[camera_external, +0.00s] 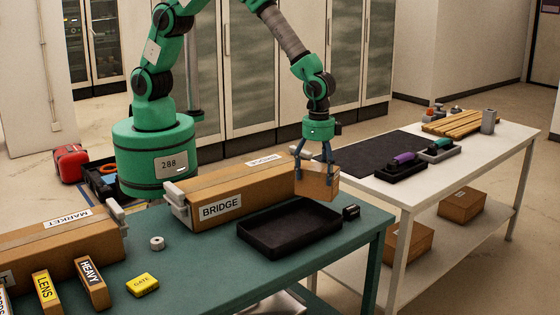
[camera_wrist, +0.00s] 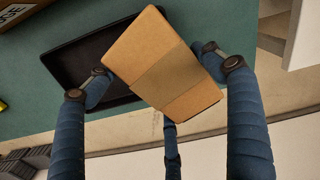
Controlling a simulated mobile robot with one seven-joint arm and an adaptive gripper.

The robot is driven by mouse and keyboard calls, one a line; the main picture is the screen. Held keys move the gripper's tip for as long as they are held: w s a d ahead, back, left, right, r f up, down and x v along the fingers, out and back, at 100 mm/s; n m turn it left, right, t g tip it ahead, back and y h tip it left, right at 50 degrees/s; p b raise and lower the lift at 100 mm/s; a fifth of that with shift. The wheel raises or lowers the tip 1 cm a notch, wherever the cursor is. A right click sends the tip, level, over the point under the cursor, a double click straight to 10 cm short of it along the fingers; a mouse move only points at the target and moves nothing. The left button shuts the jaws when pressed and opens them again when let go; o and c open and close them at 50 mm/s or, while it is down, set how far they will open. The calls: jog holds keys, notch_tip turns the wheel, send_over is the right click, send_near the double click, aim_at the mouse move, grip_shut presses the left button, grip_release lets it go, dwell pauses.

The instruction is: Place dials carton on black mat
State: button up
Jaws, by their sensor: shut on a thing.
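A plain brown carton (camera_external: 318,184) is between the fingers of my gripper (camera_external: 315,160), at the right rear of the green table. No label can be read on it, so I cannot confirm that it is the dials carton. In the wrist view the carton (camera_wrist: 165,65) is tilted between the fingers of my gripper (camera_wrist: 158,72), with a darker band across it. I cannot tell whether it touches the table. The black mat (camera_external: 352,156) lies flat on the white table, to the right of and behind my gripper.
A black tray (camera_external: 290,227) is in front of the carton. The BRIDGE box (camera_external: 240,190) is just left of it. On the white table (camera_external: 425,185), black holders with a purple-handled (camera_external: 403,158) and a green-handled tool (camera_external: 440,145) stand by the mat's right side. A gap separates the tables.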

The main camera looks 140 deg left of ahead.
jog(key=s+a+n+p, duration=0.1)
jog(key=s+a, duration=0.4)
jog(key=a, duration=0.3)
jog(key=s+a+f+n+p, duration=0.15)
jog(key=s+a, duration=0.25)
jog(key=a, duration=0.4)
jog(key=s+a+n+p, duration=0.2)
jog(key=s+a, duration=0.3)
jog(key=a, duration=0.3)
jog(key=s+a+n+p, duration=0.2)
jog(key=s+a, duration=0.6)
jog(key=s, duration=0.3)
jog(key=s+a+f+n+p, duration=0.1)
jog(key=s+a+n, duration=0.1)
jog(key=s+a, duration=0.5)
jog(key=s, duration=0.4)
jog(key=shift+a+f+p, duration=0.2)
jog(key=shift+a+p, duration=0.15)
jog(key=shift+p, duration=0.05)
jog(key=w+a, duration=0.3)
jog(key=a, duration=0.4)
jog(key=w+a+f+p, duration=0.1)
jog(key=w+a, duration=0.3)
jog(key=a, duration=0.3)
jog(key=shift+a+f, duration=0.2)
jog(key=shift+a, duration=0.05)
jog(key=shift+f, duration=0.1)
jog(key=shift+f+p, duration=0.55)
jog(key=shift+f, duration=1.1)
